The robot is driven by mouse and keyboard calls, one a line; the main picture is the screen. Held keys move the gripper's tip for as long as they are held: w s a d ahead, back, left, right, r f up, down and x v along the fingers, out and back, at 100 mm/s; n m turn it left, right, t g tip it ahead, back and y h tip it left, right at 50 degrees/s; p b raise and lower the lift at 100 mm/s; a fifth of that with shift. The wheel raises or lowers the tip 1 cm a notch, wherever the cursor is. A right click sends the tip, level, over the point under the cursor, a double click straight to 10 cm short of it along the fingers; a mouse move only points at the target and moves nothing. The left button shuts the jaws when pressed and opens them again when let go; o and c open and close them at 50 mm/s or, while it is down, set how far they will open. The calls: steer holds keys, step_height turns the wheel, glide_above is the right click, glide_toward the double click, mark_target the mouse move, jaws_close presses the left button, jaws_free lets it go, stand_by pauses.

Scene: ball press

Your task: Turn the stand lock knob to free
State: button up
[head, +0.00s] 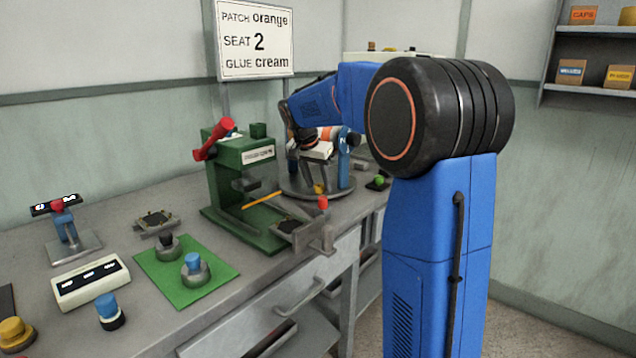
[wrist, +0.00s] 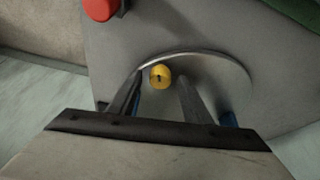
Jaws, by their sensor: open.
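The yellow knob (wrist: 160,77) shows in the wrist view at the edge of a round grey base plate, with a small dark mark on its face. In the head view the yellow knob (head: 319,187) sits low at the front of the round stand (head: 335,192). My gripper (wrist: 162,80) is open in the wrist view. Its two fingers reach toward the knob, one on each side in the picture. A gap shows between each finger and the knob; I cannot tell how far along the fingers it lies. In the head view my arm covers part of the stand.
The green press (head: 228,185) with a red handle (head: 212,140) stands left of the stand. A red knob (wrist: 101,8) is at the top left of the wrist view. A green ball (head: 379,181) on a dark pad is right of the stand. The bench's front edge is close by.

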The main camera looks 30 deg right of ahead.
steer(key=c, duration=1.1)
steer(key=shift+o, duration=0.2)
steer(key=shift+n, duration=0.3)
steer(key=n+t+y, duration=0.1)
steer(key=n, duration=0.3)
steer(key=shift+s+d, duration=0.1)
steer(key=shift+s, duration=0.05)
steer(key=shift+d+n+t+y, duration=0.1)
steer(key=shift+n+t+y, duration=0.25)
steer(key=shift+n, duration=0.7)
steer(key=shift+n+t+y, duration=0.25)
steer(key=shift+n+y, duration=0.1)
steer(key=shift+n, duration=0.7)
steer(key=o, duration=1.1)
steer(key=shift+c, duration=0.2)
steer(key=shift+r, duration=0.1)
